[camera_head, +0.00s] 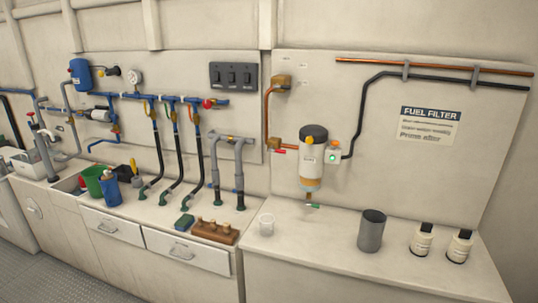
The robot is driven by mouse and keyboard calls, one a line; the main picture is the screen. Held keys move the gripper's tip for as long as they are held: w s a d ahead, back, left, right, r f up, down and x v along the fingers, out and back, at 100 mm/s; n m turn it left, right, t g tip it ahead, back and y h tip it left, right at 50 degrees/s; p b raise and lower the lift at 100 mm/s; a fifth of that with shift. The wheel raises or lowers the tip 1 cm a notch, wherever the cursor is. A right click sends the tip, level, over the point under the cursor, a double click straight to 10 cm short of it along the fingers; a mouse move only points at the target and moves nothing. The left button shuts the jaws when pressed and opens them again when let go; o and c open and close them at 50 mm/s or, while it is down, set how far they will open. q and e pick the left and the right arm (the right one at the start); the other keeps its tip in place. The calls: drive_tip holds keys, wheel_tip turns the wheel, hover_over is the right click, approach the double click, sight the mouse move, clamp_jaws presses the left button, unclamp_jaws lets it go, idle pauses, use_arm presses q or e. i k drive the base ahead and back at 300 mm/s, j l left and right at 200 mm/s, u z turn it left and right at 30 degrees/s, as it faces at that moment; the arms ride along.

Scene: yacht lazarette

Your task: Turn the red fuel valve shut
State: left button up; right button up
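A small red lever (279,151) shows beside a brass fitting (275,143) on the copper line (267,110), just left of the fuel filter (312,165). It lies roughly level, angled slightly down to the right. Its exact valve position is too small to tell. A second red part, a round knob (208,104), sits at the right end of the blue pipe manifold. Neither of my grippers is in view, and nothing touches the lever.
A wooden block (215,232) and a blue-green sponge (184,222) lie to the left. Grey pipes (214,165) rise left of the filter.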

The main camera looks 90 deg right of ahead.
sight(281, 150)
drive_tip(key=z, duration=3)
